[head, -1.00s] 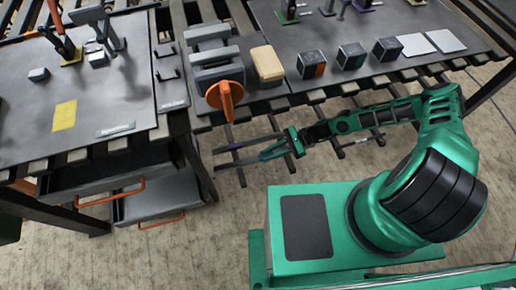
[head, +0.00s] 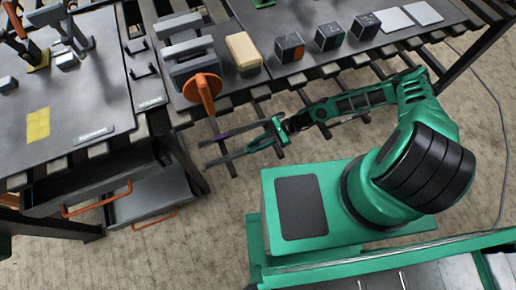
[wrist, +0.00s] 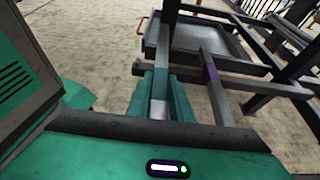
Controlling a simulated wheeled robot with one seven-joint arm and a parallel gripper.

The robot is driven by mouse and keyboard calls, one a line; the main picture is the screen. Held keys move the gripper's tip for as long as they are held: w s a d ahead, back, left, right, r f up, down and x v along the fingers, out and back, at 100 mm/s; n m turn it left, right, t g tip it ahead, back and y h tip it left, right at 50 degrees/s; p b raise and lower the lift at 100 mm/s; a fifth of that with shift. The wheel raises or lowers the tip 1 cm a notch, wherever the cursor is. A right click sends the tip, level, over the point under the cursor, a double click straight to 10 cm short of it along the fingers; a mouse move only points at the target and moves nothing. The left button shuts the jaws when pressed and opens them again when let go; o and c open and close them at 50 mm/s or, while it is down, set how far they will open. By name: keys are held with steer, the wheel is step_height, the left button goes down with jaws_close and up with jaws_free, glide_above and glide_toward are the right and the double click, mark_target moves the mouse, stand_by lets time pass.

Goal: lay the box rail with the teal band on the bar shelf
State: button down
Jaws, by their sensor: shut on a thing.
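My gripper (head: 262,143) is low in front of the right bench in the head view. In the wrist view its green fingers (wrist: 160,88) are shut on a grey box rail (wrist: 159,109). The held rail points to the left in the head view (head: 222,160). A teal band on it cannot be told apart from the green fingers. Another grey rail with a purple band (wrist: 210,73) runs beside it, apart from it; its band also shows in the head view (head: 221,135). The dark parallel bars (head: 279,151) jutting from below the right bench look like the bar shelf.
An orange handle (head: 204,92), a tan block (head: 243,50) and several dark cubes (head: 289,47) are on the right bench. Drawers with orange handles (head: 155,193) are under the left bench. The floor (head: 215,230) in front is clear.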

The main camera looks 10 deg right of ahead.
steer(key=shift+f, duration=2.25)
steer(key=shift+f, duration=0.1)
steer(key=c, duration=1.6)
jaws_free()
steer(key=v, duration=1.2)
steer(key=shift+s, duration=0.15)
